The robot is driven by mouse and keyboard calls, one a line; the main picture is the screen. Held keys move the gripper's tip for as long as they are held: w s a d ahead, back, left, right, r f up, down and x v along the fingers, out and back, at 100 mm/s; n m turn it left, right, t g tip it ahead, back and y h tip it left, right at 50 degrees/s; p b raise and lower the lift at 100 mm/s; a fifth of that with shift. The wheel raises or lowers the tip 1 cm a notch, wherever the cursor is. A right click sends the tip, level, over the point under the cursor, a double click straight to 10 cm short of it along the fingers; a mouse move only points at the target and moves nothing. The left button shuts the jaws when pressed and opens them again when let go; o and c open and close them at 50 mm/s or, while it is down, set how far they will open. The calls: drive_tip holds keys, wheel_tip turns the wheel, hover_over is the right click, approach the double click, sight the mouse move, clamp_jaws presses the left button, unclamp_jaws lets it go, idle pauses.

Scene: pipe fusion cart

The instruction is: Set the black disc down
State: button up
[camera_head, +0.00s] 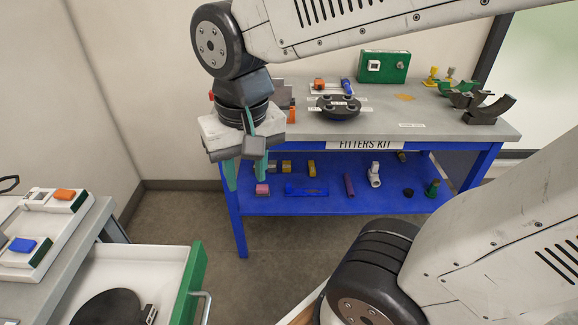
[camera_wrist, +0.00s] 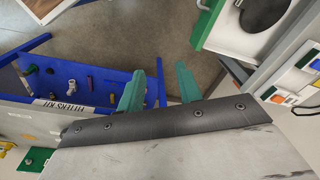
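A flat black disc (camera_head: 106,307) lies in the white open drawer with a green front at the lower left. It also shows in the wrist view (camera_wrist: 262,12), partly cut off by the frame edge. A second dark round piece (camera_head: 338,108), with several knobs on top, sits on the workbench top. My gripper (camera_head: 246,172) hangs in front of the bench's left end, away from both. Its two green fingers point down and stand apart. In the wrist view my gripper (camera_wrist: 158,87) has nothing between its fingers.
The blue-framed bench (camera_head: 415,128) carries a green box (camera_head: 384,66), black curved saddles (camera_head: 490,110) and small parts. Its blue lower shelf (camera_head: 265,204) holds several small fittings. The drawer (camera_head: 187,290) juts out below a grey counter with coloured blocks. Floor between them is clear.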

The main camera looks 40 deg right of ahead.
drive_tip(key=s+d+r+n, duration=0.1)
drive_tip(key=s+d+n, duration=0.1)
drive_tip(key=s+d, duration=0.3)
drive_tip(key=shift+s+d+r, duration=0.15)
drive_tip(key=shift+s+d, duration=0.1)
drive_tip(key=shift+s, duration=0.35)
idle(0.6)
